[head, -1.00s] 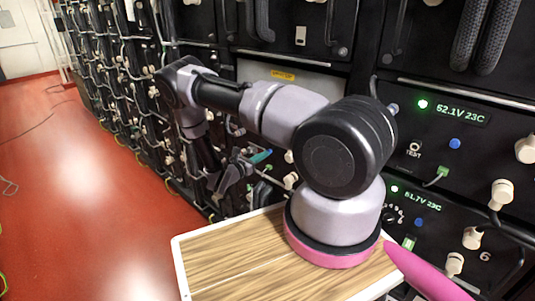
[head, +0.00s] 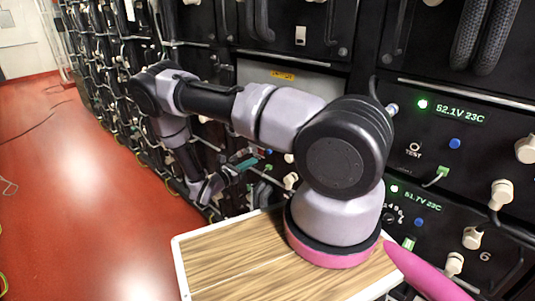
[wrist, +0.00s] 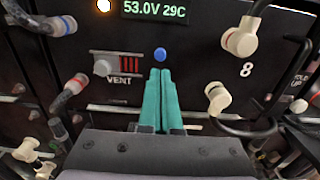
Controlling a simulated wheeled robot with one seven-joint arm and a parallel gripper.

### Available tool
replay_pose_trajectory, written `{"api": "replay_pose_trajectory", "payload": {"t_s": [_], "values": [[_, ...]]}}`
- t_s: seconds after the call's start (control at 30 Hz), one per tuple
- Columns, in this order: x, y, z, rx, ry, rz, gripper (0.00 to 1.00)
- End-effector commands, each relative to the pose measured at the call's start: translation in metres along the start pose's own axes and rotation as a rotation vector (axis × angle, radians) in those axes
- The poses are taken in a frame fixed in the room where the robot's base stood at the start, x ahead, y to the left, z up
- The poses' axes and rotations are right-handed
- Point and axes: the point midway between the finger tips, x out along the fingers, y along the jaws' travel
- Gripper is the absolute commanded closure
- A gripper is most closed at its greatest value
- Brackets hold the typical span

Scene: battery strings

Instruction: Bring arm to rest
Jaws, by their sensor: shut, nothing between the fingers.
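My gripper (head: 248,163) hangs low before the rack. In the wrist view its two green fingers (wrist: 160,88) are together with nothing between them. They point at a battery unit's front panel (wrist: 205,75), near a blue button (wrist: 160,54). I cannot tell how far the fingertips are from the panel.
A VENT slider (wrist: 118,64) and cream plugs with cables (wrist: 240,38) surround the fingers. A display (wrist: 155,8) reads 53.0V 29C beside a lit amber lamp (wrist: 104,6). The wood-topped surface (head: 235,260) lies below my arm. Red floor (head: 80,200) is open at left.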

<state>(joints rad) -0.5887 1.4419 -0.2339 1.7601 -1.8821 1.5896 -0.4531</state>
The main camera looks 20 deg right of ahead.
Motion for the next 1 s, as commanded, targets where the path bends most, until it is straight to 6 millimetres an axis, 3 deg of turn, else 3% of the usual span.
{"api": "replay_pose_trajectory", "payload": {"t_s": [0.4, 0.53, 0.73, 1.0], "values": [[0.0, 0.0, 0.0, 0.001, 0.0, -0.001, 1.0], [0.001, 0.0, 0.013, 0.033, 0.015, -0.035, 1.0], [0.006, -0.008, 0.077, 0.215, 0.112, -0.232, 1.0], [-0.001, -0.041, 0.175, 0.542, 0.298, -0.56, 1.0]]}}
